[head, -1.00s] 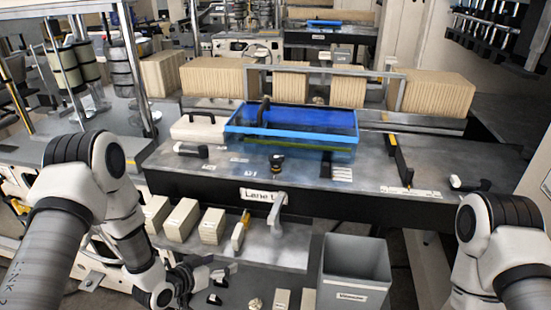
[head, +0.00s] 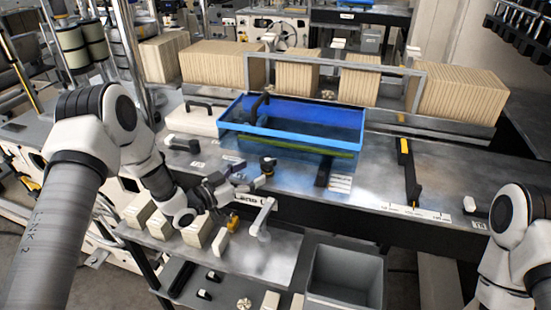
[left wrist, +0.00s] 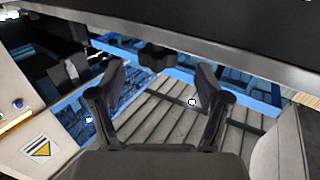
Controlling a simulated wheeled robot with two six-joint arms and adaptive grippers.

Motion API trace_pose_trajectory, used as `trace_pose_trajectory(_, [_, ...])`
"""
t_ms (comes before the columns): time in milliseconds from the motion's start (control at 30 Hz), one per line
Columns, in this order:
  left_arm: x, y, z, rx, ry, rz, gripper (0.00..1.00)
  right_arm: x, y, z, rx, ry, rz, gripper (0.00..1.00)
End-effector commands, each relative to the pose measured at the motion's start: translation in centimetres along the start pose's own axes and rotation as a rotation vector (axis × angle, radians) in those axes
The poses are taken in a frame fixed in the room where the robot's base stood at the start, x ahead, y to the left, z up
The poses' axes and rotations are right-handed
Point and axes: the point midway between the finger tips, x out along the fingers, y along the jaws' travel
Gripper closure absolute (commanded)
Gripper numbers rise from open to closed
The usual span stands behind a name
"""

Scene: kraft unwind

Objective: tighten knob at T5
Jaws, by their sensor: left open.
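A dark lobed knob (left wrist: 158,58) shows in the left wrist view, ahead of and between the fingertips of my left gripper (left wrist: 160,88). The fingers are spread open with nothing between them, and a gap to the knob shows. In the head view my left gripper (head: 250,187) is at the front edge of the bench, close to a small black knob (head: 268,163) on the bench top. I cannot tell for sure that both views show the same knob, and no T5 label is readable. My right arm shows at the right edge; its gripper is out of view.
A blue tray (head: 228,122) stands on the bench behind the knob. A pale upright handle (head: 262,215) is just below my left gripper. Pale blocks (head: 160,222) stand on the lower shelf beside a grey bin (head: 345,275).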

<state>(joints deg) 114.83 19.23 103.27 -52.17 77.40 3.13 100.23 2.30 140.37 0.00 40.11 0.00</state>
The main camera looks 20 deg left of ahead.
Motion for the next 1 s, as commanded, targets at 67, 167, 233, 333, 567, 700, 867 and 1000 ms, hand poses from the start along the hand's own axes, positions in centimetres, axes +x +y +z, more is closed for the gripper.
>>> trace_pose_trajectory(67, [1.6,0.2,-0.4,0.003,0.0,0.005,0.24,-1.0,0.0,0.0,-0.001,0.0,0.0,0.6])
trace_pose_trajectory(167, [3.6,0.2,-0.4,0.003,0.0,0.005,0.24,-1.7,0.0,0.0,-0.001,0.0,0.0,0.6])
trace_pose_trajectory(233, [4.8,0.1,-0.3,0.002,0.0,0.003,0.24,-2.1,0.0,0.0,0.0,0.0,0.0,0.6])
trace_pose_trajectory(333, [5.9,0.1,-0.2,0.001,-0.001,0.002,0.24,-2.3,0.0,0.0,0.0,0.001,0.0,0.6])
trace_pose_trajectory(567, [6.3,0.1,0.0,-0.002,0.0,0.0,0.24,-2.3,0.0,0.0,0.0,0.001,0.0,0.6])
trace_pose_trajectory(700, [6.2,0.1,0.0,-0.001,0.0,0.0,0.59,-2.3,0.0,0.0,0.0,0.0,0.0,0.6])
trace_pose_trajectory(867, [6.3,0.1,0.0,-0.001,0.0,0.0,0.84,-2.3,0.0,0.0,0.0,0.001,0.0,0.6])
trace_pose_trajectory(1000, [6.3,0.0,0.1,0.001,0.003,0.02,0.85,-1.7,0.0,0.0,0.0,0.001,0.0,0.6])
